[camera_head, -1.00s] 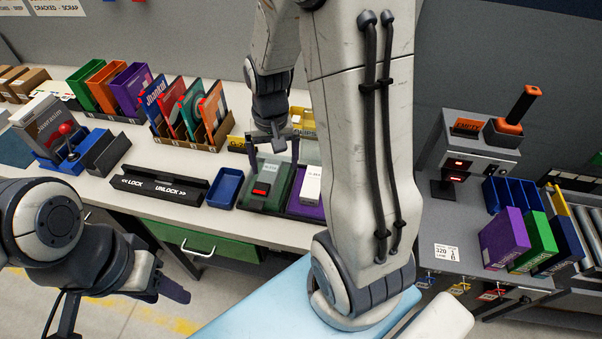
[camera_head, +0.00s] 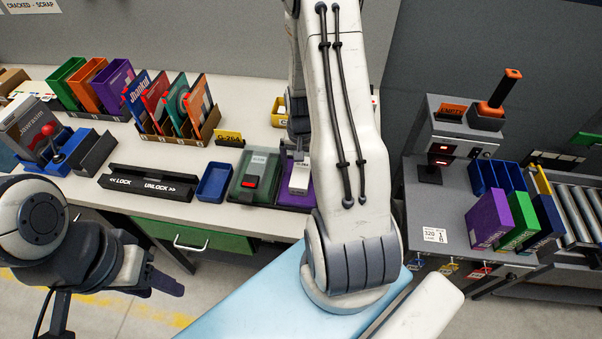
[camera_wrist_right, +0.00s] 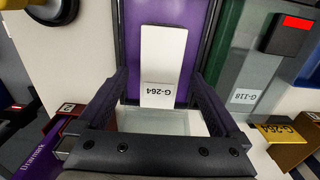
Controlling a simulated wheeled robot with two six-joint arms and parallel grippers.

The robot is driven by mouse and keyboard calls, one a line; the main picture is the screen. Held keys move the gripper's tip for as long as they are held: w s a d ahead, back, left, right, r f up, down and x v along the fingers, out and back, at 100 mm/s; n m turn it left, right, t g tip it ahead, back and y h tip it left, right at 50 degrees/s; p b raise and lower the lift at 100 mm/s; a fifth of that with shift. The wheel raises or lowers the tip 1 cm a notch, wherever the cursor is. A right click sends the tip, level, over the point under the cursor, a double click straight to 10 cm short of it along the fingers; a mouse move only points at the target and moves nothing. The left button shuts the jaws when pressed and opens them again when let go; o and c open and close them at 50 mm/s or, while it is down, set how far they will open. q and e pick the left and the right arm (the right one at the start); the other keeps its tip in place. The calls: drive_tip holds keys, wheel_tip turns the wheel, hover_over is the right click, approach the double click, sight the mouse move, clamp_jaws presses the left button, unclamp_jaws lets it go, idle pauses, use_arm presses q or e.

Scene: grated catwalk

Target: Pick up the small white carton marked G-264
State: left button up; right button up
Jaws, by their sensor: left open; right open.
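The small white carton marked G-264 (camera_head: 299,176) lies in a purple tray (camera_head: 287,199) on the white bench, partly hidden by my right arm. In the right wrist view the carton (camera_wrist_right: 164,55) sits centred between the fingers, its label toward the gripper. My right gripper (camera_wrist_right: 160,80) is open, with one finger on each side of the carton's line; contact is not visible. In the head view it is mostly behind my right arm. My left gripper (camera_head: 163,283) is open and empty, low at the left, away from the bench.
A green tray (camera_head: 245,192) with a black, red-screened device stands beside the purple tray. A blue tray (camera_head: 214,182), a lock bar (camera_head: 148,187) and a yellow G-264 tag (camera_head: 229,140) are nearby. Coloured binders (camera_head: 489,218) stand on the right-hand grey counter.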

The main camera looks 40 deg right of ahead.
drive_tip(key=shift+f, duration=1.4)
drive_tip(key=c, duration=1.5)
drive_tip(key=shift+c, duration=0.3)
drive_tip(key=shift+r, duration=0.15)
